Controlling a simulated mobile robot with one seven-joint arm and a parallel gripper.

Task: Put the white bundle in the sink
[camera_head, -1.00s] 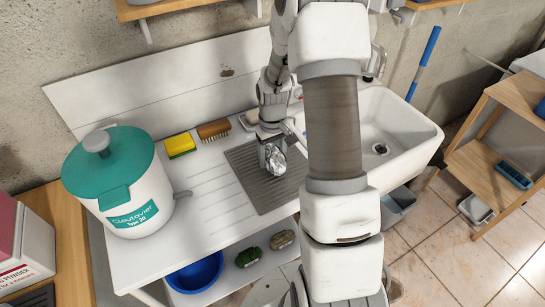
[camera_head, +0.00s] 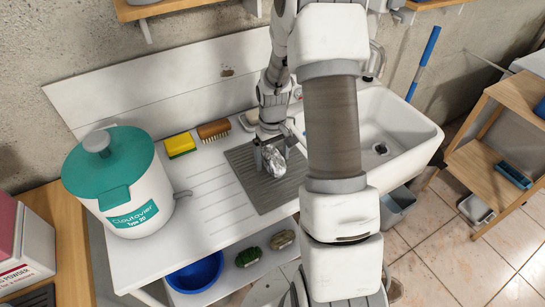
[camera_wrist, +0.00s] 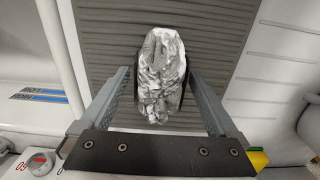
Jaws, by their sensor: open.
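The white bundle (camera_head: 273,160), a crumpled white and grey packet, lies on the grey ribbed mat (camera_head: 240,160) on the white counter. In the wrist view the bundle (camera_wrist: 160,72) sits between the two fingers of my gripper (camera_wrist: 159,85). The fingers are apart, with a gap on each side of the bundle. In the head view my gripper (camera_head: 272,150) is low over the mat at the bundle, partly hidden by my arm. The white sink (camera_head: 407,132) is to the right of the mat, its left part hidden behind my arm.
A white canister with a teal lid (camera_head: 120,165) stands on the counter's left. A yellow sponge (camera_head: 180,145), a brown brush (camera_head: 213,130) and a soap dish (camera_head: 249,120) are along the back. A faucet (camera_head: 376,60) rises behind the sink.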

